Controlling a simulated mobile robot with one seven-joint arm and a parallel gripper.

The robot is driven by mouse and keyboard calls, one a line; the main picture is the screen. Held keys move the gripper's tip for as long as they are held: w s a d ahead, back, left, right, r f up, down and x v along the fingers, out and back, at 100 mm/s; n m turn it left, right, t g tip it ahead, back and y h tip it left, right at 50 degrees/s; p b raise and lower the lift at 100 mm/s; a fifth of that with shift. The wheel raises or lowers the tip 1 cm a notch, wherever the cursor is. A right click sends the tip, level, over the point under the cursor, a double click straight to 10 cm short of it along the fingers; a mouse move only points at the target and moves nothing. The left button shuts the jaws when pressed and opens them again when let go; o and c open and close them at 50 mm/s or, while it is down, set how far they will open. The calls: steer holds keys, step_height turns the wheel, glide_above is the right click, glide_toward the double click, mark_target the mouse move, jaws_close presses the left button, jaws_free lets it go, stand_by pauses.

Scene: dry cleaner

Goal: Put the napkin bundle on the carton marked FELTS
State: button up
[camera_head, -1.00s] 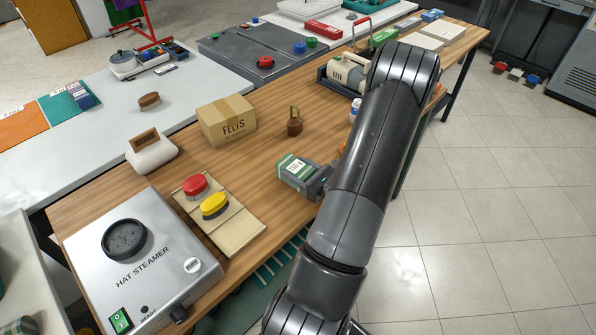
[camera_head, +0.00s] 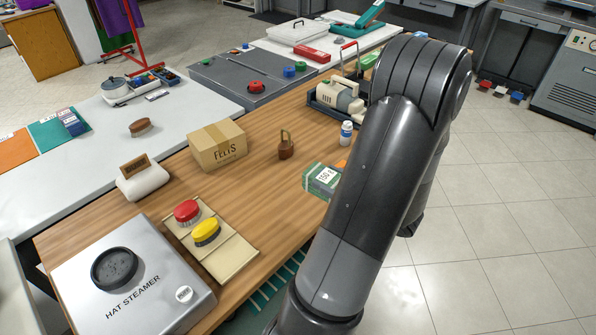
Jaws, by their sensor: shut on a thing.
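The carton marked FELTS (camera_head: 217,147) is a closed brown box on the wooden table, left of the middle. A small green block with a white printed band (camera_head: 322,180), which looks like the napkin bundle, shows at the left edge of my arm, right of and nearer than the carton. My dark arm hides its right end. My gripper is hidden behind the arm, so its hold on the bundle does not show. The bundle is well apart from the carton, and whether it is clear of the table is hard to tell. The carton's top is bare.
A brown padlock-shaped weight (camera_head: 286,147) stands between carton and bundle. A pad with red and yellow buttons (camera_head: 207,234) and a hat steamer (camera_head: 130,270) lie nearer. A white holder (camera_head: 143,180) stands left of the carton.

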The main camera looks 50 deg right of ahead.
steer(key=shift+s+r, duration=0.15)
steer(key=shift+w+d, duration=0.2)
steer(key=w+d+r, duration=0.1)
steer(key=w+r, duration=0.2)
steer(key=w, duration=0.8)
steer(key=w+d+r+h, duration=0.1)
steer(key=w+r, duration=0.3)
steer(key=w, duration=0.8)
steer(key=w+d+r, duration=0.1)
steer(key=w+r, duration=0.2)
steer(key=w, duration=0.8)
glide_above(218, 135)
steer(key=shift+m, duration=0.4)
step_height(218, 135, down, 7)
steer(key=shift+w+f, duration=0.1)
steer(key=shift+f, duration=1.75)
steer(key=shift+f, duration=0.1)
